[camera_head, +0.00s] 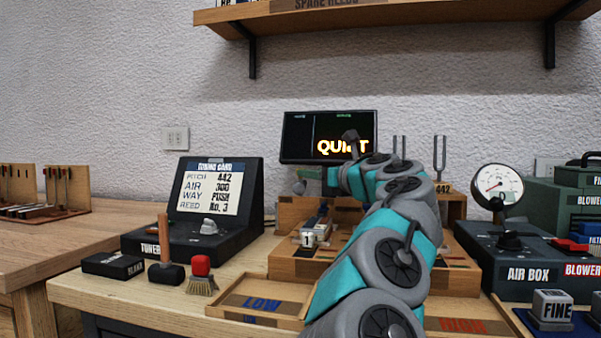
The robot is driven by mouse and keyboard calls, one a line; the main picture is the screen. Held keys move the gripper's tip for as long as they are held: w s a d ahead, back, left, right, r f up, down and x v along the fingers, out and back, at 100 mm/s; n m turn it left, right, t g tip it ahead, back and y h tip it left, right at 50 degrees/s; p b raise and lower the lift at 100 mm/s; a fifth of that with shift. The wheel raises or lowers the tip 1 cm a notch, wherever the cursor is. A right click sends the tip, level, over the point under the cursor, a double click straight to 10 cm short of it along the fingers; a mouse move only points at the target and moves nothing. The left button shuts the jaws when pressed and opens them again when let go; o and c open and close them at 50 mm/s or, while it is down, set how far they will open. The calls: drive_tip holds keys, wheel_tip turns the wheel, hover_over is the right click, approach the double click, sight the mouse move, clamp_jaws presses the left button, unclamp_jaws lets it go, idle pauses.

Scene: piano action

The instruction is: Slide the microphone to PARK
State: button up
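My arm reaches up from the bottom centre to the wooden reed case (290,264) on the bench. Its far end, with my gripper (325,180), is in front of the lower left of the dark screen. The fingers are too small and too covered by my arm to tell open from shut. A small grey-green rounded piece (299,187), possibly the microphone, shows just left of the arm's end. I cannot tell whether my gripper touches it. No PARK mark can be read; my arm hides part of the case.
The screen (298,137) reads QUIET. A tuning card console (200,225), a mallet (166,262) and a brush (201,281) stand at left. LOW (228,303) and HIGH trays lie in front. Tuning forks (440,155) stand behind; the air box (520,262) and gauge are at right.

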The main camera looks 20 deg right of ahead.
drive_tip(key=w, duration=0.4)
drive_tip(key=w+a+p, duration=0.1)
drive_tip(key=w, duration=0.1)
drive_tip(key=shift+w+a, duration=0.2)
drive_tip(key=shift+w, duration=0.3)
clamp_jaws()
idle(1.2)
